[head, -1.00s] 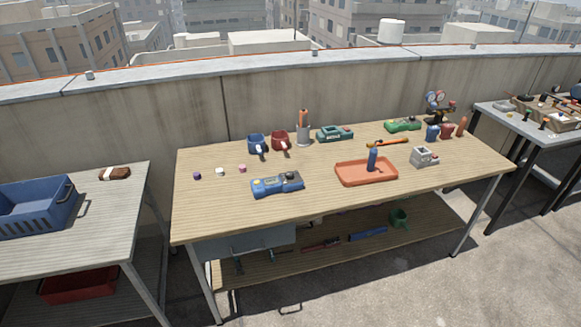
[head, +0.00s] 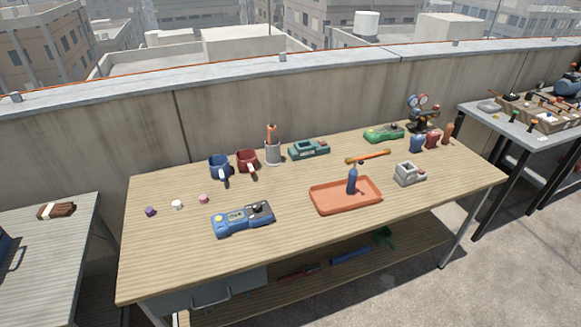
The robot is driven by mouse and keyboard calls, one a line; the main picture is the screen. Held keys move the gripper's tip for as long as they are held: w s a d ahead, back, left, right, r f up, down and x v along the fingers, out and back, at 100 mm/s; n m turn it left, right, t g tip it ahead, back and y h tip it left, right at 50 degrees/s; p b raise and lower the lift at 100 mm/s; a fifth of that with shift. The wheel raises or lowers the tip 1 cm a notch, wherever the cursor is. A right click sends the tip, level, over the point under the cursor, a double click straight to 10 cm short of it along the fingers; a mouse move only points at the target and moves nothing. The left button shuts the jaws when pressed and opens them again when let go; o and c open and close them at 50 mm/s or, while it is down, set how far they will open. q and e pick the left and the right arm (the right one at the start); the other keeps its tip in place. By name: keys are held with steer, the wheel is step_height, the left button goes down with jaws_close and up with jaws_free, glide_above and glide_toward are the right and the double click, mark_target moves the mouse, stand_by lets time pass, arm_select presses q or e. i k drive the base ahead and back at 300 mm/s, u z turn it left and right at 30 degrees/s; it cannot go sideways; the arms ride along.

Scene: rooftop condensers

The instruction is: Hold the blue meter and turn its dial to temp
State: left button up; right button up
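The blue meter (head: 242,218) lies flat on the wooden workbench (head: 290,228), left of centre and close to the front edge. The dial's setting is too small to read. Neither of my grippers shows in the head view, and nothing touches the meter.
An orange tray (head: 322,205) with a blue-handled tool stands right of the meter. Small purple, white and pink caps lie to its left. Bench wood around the meter is clear.

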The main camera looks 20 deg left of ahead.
mark_target(256, 206)
steer(key=u, duration=0.25)
steer(key=i, duration=0.75)
steer(key=u, duration=0.65)
